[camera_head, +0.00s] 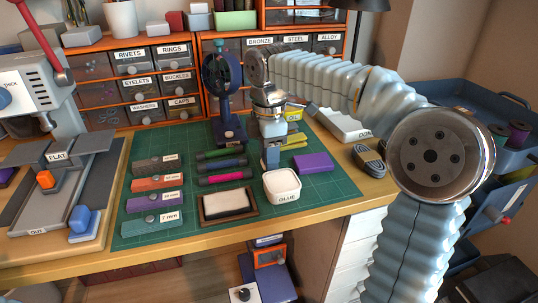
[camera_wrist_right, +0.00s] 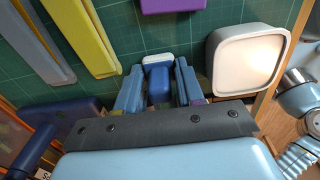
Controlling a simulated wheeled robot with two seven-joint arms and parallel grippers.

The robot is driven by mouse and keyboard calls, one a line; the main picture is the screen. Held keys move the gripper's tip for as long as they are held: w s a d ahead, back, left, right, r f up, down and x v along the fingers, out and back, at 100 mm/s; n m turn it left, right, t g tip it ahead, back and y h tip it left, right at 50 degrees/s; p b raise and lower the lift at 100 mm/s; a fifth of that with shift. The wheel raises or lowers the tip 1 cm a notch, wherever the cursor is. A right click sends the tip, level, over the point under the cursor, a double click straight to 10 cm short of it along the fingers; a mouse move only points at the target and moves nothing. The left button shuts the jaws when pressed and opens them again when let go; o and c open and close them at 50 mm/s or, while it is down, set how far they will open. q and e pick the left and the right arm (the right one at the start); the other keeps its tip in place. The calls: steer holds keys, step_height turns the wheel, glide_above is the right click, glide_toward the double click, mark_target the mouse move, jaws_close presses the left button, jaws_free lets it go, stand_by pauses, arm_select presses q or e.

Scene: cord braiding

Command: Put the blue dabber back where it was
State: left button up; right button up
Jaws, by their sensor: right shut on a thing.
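The blue dabber (camera_wrist_right: 158,82) is between the fingers of my right gripper (camera_wrist_right: 158,88), which is shut on it. In the wrist view its white tip points away from the wrist, over the green mat. In the head view my right gripper (camera_head: 271,158) points down over the mat, behind the white glue pot (camera_head: 282,187). The dabber is mostly hidden there. The glue pot also shows to the right of the gripper in the wrist view (camera_wrist_right: 243,62). Whether the dabber touches the mat is hard to tell. My left gripper is not in view.
The green cutting mat (camera_head: 257,222) holds several markers (camera_head: 225,176), a wood-framed pad (camera_head: 228,204), a purple block (camera_head: 313,163) and labelled tools. A dark blue stand (camera_head: 223,95) is left of my gripper. A press (camera_head: 58,190) stands at left. Drawers (camera_head: 140,62) line the back.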

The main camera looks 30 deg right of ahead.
steer(key=o, duration=0.5)
steer(key=shift+f, duration=0.15)
steer(key=o, duration=0.4)
steer(key=shift+o, duration=0.2)
step_height(320, 180, up, 12)
steer(key=p, duration=0.3)
steer(key=shift+r, duration=0.2)
